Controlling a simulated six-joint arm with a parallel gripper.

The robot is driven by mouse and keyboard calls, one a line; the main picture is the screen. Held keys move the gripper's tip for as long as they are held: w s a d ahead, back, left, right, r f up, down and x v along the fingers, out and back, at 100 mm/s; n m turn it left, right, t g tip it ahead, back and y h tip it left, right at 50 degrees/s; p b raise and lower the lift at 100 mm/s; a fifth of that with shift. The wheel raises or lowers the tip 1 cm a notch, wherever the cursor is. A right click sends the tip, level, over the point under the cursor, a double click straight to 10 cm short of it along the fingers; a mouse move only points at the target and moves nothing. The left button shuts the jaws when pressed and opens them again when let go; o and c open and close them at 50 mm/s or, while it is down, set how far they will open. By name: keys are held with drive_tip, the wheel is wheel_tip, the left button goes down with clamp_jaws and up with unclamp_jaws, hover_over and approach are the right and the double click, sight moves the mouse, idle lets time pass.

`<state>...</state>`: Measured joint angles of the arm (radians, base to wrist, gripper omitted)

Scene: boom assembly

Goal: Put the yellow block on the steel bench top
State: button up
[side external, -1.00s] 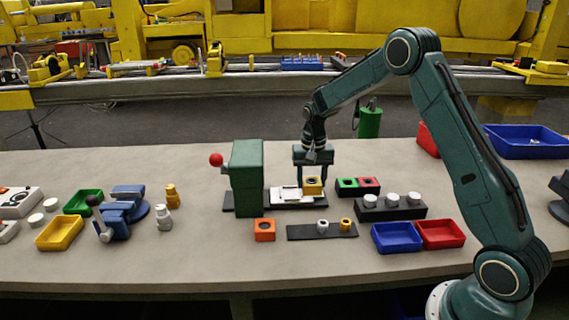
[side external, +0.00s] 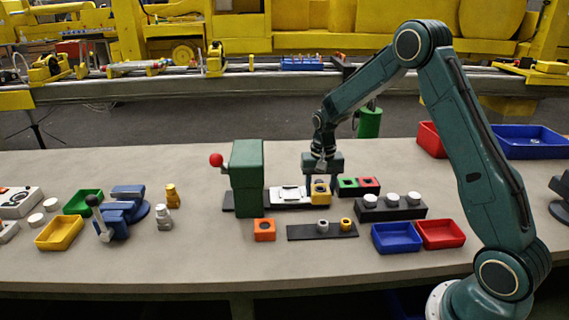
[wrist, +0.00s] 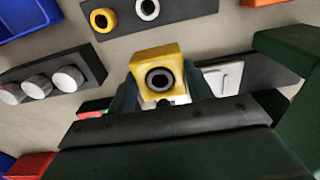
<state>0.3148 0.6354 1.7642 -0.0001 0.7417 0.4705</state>
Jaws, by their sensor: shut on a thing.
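The yellow block (side external: 320,194), with a dark round hole in one face, is held between the fingers of my gripper (side external: 321,184). In the wrist view, the yellow block (wrist: 150,58) sits between the two fingers (wrist: 160,92), which are shut on it. It is at the right end of the dark base plate (side external: 266,206) of the green press; whether it touches that plate or hangs just above it, I cannot tell. The steel bench top (side external: 180,262) is the wide grey surface under everything.
The green press (side external: 246,178) with a red knob stands left of my gripper. Green (side external: 347,187) and red (side external: 368,187) blocks are close on the right. A black strip (side external: 300,232) with two rings and an orange block (side external: 264,230) lie in front. The front bench area is clear.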

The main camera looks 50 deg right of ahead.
drive_tip(key=shift+f, duration=1.6)
drive_tip(key=shift+f, duration=1.6)
idle(1.3)
drive_tip(key=o, duration=1)
drive_tip(key=shift+o, duration=0.2)
drive_tip(key=shift+r, duration=4)
